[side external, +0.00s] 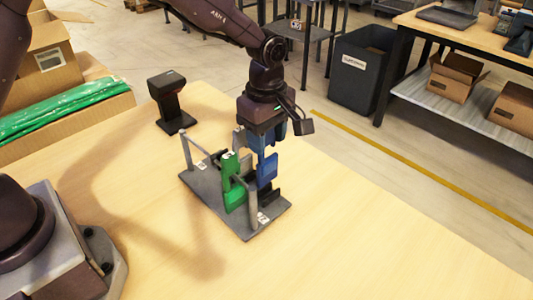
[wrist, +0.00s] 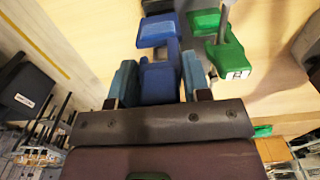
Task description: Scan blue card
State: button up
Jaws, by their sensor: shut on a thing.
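The blue card (side external: 267,171) is upright over the grey rack (side external: 208,201) on the table, beside the green card (side external: 233,185). My gripper (side external: 263,136) points down and is shut on the blue card's upper part. In the wrist view, the blue card (wrist: 158,78) sits between the two teal fingers of my gripper (wrist: 159,84), and the green card (wrist: 225,52) is to its right. I cannot tell whether the blue card's lower end touches the rack. A dark scanner (side external: 170,100) stands on the table behind and left of the rack.
The rack has upright grey posts and a rail (side external: 250,200) close to the cards. The wooden table (side external: 350,235) is clear to the right and front. A cardboard box (side external: 52,50) and green packets (side external: 60,113) are at the left. A dark bin (side external: 358,75) stands beyond the table.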

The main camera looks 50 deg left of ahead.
notch_tip(320, 180, up, 16)
jog(key=w+a+n, duration=0.1)
jog(key=a+n, duration=0.4)
jog(key=a, duration=1.6)
notch_tip(320, 180, down, 14)
jog(key=a+f, duration=0.4)
jog(key=a, duration=0.1)
jog(key=shift+w+a+f, duration=0.2)
jog(key=shift+a, duration=0.05)
jog(key=d+r, duration=0.4)
jog(key=r, duration=0.1)
jog(key=shift+d+r, duration=0.15)
jog(key=shift+r, duration=0.2)
